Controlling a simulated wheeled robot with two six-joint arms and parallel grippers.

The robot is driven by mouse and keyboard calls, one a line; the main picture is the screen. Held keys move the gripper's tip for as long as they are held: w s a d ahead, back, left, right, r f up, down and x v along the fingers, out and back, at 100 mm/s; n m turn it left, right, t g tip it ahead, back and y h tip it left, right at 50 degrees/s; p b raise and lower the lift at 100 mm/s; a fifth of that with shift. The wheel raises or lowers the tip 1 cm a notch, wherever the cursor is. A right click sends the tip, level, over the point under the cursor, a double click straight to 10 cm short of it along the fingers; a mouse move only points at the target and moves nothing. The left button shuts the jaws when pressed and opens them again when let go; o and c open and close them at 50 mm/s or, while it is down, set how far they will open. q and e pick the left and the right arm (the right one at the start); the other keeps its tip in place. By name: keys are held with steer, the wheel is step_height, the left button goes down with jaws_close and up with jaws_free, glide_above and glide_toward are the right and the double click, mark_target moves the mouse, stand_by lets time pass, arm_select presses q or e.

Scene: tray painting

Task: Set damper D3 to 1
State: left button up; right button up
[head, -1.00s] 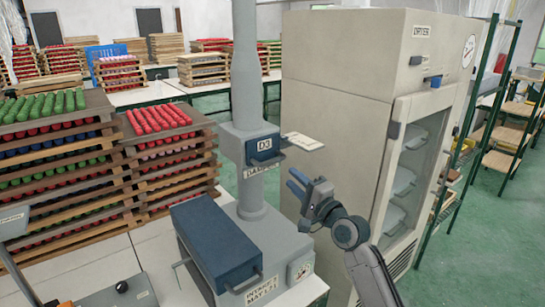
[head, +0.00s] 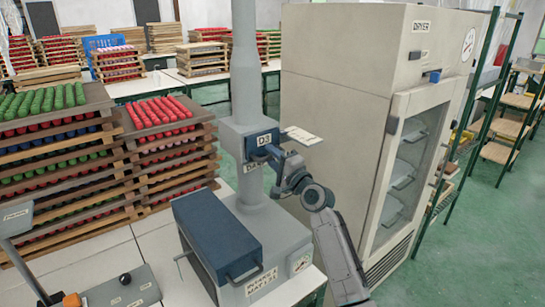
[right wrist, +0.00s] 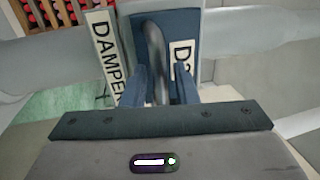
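Damper D3 is a dark blue housing (head: 261,142) with a white D3 label, on the grey column above the machine. In the right wrist view its blue face (right wrist: 180,22) fills the upper middle, beside a white DAMPER label (right wrist: 104,52). A dark grey lever (right wrist: 154,50) stands out from this face. My right gripper (head: 268,157) is at the front of the housing. In the right wrist view its two blue fingers (right wrist: 163,86) are apart, one on each side of the lever, with a gap at the right finger. My left gripper is out of view.
A blue-lidded box (head: 215,235) on the machine stands below the damper. A light plate (head: 302,136) sticks out right of the column. The tall dryer (head: 345,80) stands close on the right. Stacked trays (head: 165,165) stand on the left.

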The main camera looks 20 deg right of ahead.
jaws_close()
steer(key=shift+r+p+v, duration=0.2)
steer(key=shift+p+v, duration=0.2)
steer(key=shift+v, duration=0.7)
steer(key=shift+o, duration=0.9)
jaws_free()
steer(key=shift+w, duration=0.1)
steer(key=b+v, duration=0.2)
steer(key=v, duration=0.8)
steer(key=shift+s, duration=0.4)
steer(key=shift+d+f, duration=0.1)
steer(key=shift+d, duration=0.05)
